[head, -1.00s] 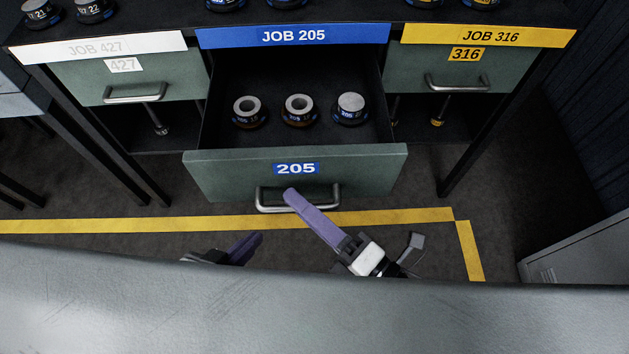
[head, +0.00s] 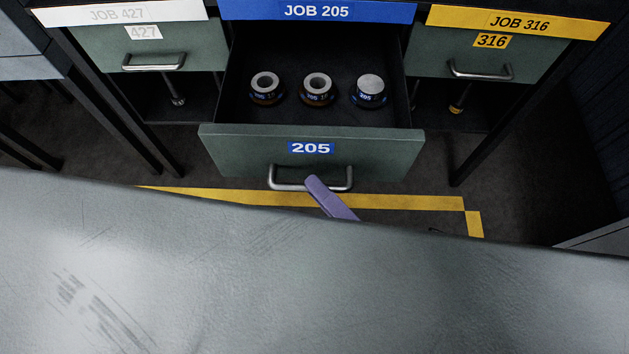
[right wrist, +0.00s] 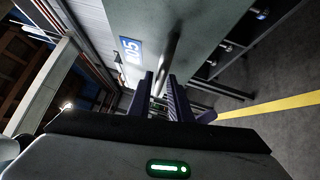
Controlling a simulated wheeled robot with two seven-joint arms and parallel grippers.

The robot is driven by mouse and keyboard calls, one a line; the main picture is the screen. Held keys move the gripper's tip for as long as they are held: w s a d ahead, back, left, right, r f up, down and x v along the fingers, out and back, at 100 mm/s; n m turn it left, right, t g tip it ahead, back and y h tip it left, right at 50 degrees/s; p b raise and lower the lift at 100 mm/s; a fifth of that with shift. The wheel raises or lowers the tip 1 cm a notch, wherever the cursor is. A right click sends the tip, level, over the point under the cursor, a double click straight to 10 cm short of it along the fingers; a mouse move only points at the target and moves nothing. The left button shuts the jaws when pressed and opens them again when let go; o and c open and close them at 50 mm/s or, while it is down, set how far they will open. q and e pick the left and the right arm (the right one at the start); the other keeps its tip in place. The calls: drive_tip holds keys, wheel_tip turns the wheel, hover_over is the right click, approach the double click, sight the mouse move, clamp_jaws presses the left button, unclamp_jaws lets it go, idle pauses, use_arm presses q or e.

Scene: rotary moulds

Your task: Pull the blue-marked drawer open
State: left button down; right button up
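The drawer (head: 250,150) with the blue 205 label (head: 311,148) stands out from the bench, below the blue JOB 205 strip (head: 318,11). Its inside shows, with three round moulds in a row. My right gripper (head: 316,184) is at the drawer's metal handle (head: 285,184); only a purple finger shows in the head view. In the right wrist view the handle bar (right wrist: 172,48) runs between the two purple fingers (right wrist: 160,82), which look closed around it. My left gripper is hidden in the head view.
A drawer with a white 427 label (head: 144,32) is shut at left. A drawer with a yellow 316 label (head: 491,41) is shut at right. Yellow tape (head: 400,201) marks the floor.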

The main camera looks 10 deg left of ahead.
drive_tip(key=v, duration=0.8)
drive_tip(key=shift+d, duration=0.15)
drive_tip(key=shift+s, duration=0.1)
